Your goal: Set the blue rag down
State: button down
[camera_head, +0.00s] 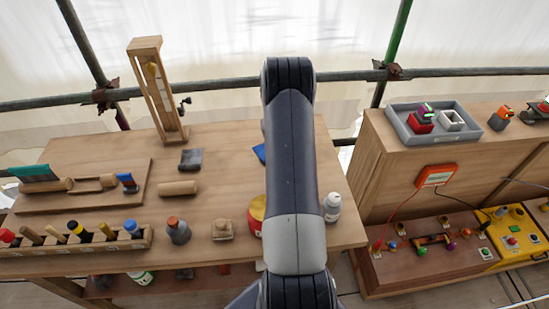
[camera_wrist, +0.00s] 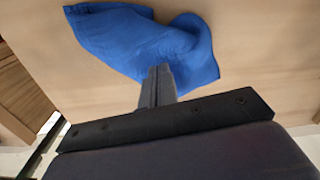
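The blue rag (camera_wrist: 140,38) spreads across the top of the wrist view against the wooden tabletop, with a raised fold on its right side. A small blue corner of it (camera_head: 259,153) shows in the head view, left of my arm; the rest is hidden behind the arm. My gripper (camera_wrist: 158,72) has its two fingers close together, with the tips against the near edge of the rag, and appears shut on it. The rag is at or just above the tabletop; I cannot tell if all of it touches. The gripper is hidden in the head view.
The wooden workbench (camera_head: 85,148) carries a dark block (camera_head: 190,159), a wooden cylinder (camera_head: 178,188), a tool rack (camera_head: 75,243), a grey bottle (camera_head: 178,231) and a white bottle (camera_head: 332,207). A tall wooden frame (camera_head: 158,90) stands at the back. A grey tray (camera_head: 435,122) sits on the right cabinet.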

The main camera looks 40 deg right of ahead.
notch_tip(320, 180, up, 6)
jog(key=p, duration=0.2)
notch_tip(320, 180, down, 9)
jog(key=b, duration=0.4)
jog(key=shift+f, duration=0.1)
notch_tip(320, 180, up, 3)
jog(key=p, duration=0.2)
jog(key=shift+p, duration=0.3)
jog(key=shift+r+p, duration=0.4)
jog(key=shift+r, duration=0.2)
jog(key=shift+f, duration=0.1)
